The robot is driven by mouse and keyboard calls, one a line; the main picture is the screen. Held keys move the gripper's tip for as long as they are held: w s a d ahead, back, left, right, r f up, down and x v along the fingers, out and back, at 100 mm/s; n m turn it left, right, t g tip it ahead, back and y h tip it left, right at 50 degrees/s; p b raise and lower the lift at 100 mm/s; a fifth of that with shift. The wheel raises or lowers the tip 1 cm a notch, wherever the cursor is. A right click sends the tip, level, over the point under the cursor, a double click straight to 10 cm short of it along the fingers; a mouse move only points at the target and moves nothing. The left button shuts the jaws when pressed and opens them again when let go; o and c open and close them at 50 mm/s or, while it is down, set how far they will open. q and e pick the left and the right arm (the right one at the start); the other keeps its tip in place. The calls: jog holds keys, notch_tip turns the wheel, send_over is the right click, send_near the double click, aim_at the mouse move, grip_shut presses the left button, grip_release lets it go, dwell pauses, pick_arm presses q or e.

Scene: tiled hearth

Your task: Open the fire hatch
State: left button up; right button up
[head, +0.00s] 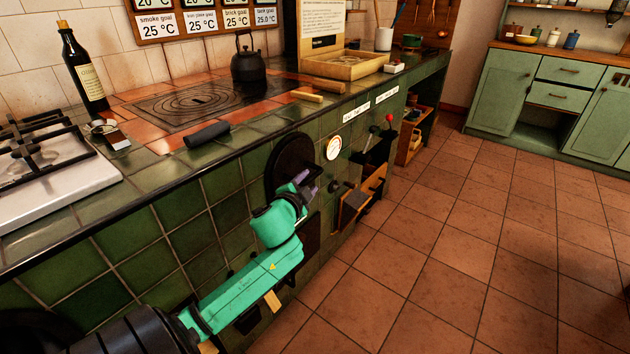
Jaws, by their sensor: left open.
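The fire hatch (284,158) is a dark round iron door set in the green tiled front of the hearth, under the counter edge. My green left arm reaches up to it from the lower left. My left gripper (308,180) is open in front of the hatch's lower right part, and covers some of it. I cannot tell whether its fingers touch the hatch or a handle on it. The hatch looks flush with the tiles, though the arm hides its lower part. My right gripper is not in view.
A round white gauge (334,148) sits just right of the hatch. Further right, an open wooden flap (362,197) and red-and-black-knobbed levers (378,140) stick out from the front. A black cylinder (207,134) lies on the counter above. The tiled floor (430,260) at right is clear.

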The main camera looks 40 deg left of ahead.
aim_at(313, 179)
pick_arm(q)
jog(key=b+x, duration=0.1)
jog(key=x, duration=0.5)
jog(key=shift+w, duration=0.15)
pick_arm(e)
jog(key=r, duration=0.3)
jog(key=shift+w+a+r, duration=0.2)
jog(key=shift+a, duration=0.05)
pick_arm(q)
grip_shut()
jog(key=shift+f, duration=0.1)
dwell(0.4)
